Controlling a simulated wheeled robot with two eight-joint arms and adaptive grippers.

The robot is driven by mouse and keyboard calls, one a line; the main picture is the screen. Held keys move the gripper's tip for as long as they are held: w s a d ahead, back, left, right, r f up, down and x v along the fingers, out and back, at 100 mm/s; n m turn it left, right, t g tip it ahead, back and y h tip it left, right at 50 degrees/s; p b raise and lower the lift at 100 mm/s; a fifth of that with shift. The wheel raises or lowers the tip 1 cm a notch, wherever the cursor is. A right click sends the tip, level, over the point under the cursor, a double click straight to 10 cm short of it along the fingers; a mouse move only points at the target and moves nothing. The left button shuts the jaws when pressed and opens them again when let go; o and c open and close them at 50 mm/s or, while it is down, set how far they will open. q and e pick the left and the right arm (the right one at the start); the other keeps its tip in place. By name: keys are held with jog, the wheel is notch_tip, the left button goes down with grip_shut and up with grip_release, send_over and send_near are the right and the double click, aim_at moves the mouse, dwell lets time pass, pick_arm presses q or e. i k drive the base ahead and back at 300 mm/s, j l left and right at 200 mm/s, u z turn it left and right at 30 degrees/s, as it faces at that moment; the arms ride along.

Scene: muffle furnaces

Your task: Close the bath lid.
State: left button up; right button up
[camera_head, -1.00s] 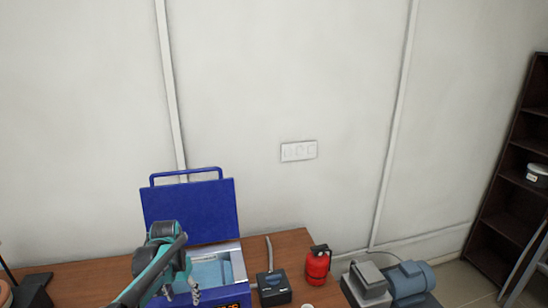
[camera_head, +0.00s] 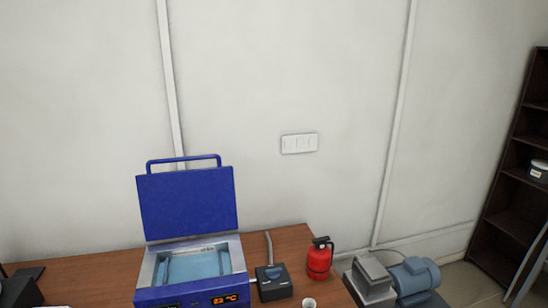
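The bath (camera_head: 240,264) is a blue box with a silver rim and an orange digital display, on the wooden table at the lower left. Its basin (camera_head: 195,266) is open and light blue inside. The blue bath lid (camera_head: 187,203) stands upright at the back of the bath, with a blue bar handle (camera_head: 184,159) along its top edge. Neither of my grippers is in view now.
A black device (camera_head: 273,283) and a red canister (camera_head: 319,259) stand right of the bath on the table (camera_head: 285,240). A small white cup (camera_head: 309,303) is at the front. A grey-blue motor pump (camera_head: 412,280) is further right, near a dark shelf (camera_head: 510,195).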

aim_at(188, 197)
jog(key=u, duration=0.75)
